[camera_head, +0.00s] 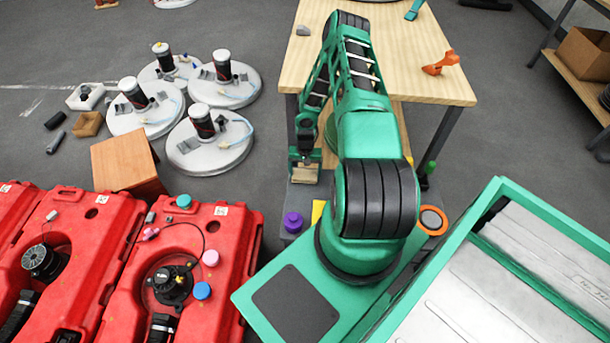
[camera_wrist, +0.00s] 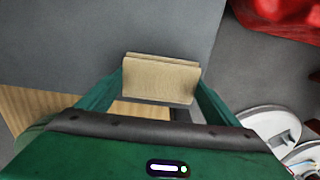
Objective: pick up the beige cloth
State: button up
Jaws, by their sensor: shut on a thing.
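The beige cloth (camera_wrist: 160,80) is a folded, flat block between the two green fingers of my gripper (camera_wrist: 158,90) in the wrist view. The fingers press on its left and right ends. In the head view my gripper (camera_head: 305,163) points down with the cloth (camera_head: 304,176) at its tips, at the left edge of a grey surface (camera_head: 297,199). I cannot tell whether the cloth touches that surface or hangs just above it.
A purple cap (camera_head: 293,222), a yellow item (camera_head: 318,211) and an orange ring (camera_head: 432,220) are near my base. Red tanks (camera_head: 175,265) stand at left. A wooden table (camera_head: 425,75) is behind my arm, with an orange tool (camera_head: 440,63). White scrubber discs (camera_head: 210,142) lie on the floor.

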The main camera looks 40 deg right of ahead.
aim_at(304, 175)
jog(key=shift+r, duration=0.1)
jog(key=shift+r, duration=0.55)
jog(key=r, duration=0.3)
jog(key=shift+s+a+r, duration=0.1)
jog(key=shift+a+r, duration=0.05)
jog(key=shift+a, duration=0.2)
jog(key=s+a+r, duration=0.3)
jog(key=a+r, duration=0.3)
jog(key=a, duration=0.4)
jog(key=shift+a+r, duration=0.2)
jog(key=shift+a, duration=0.05)
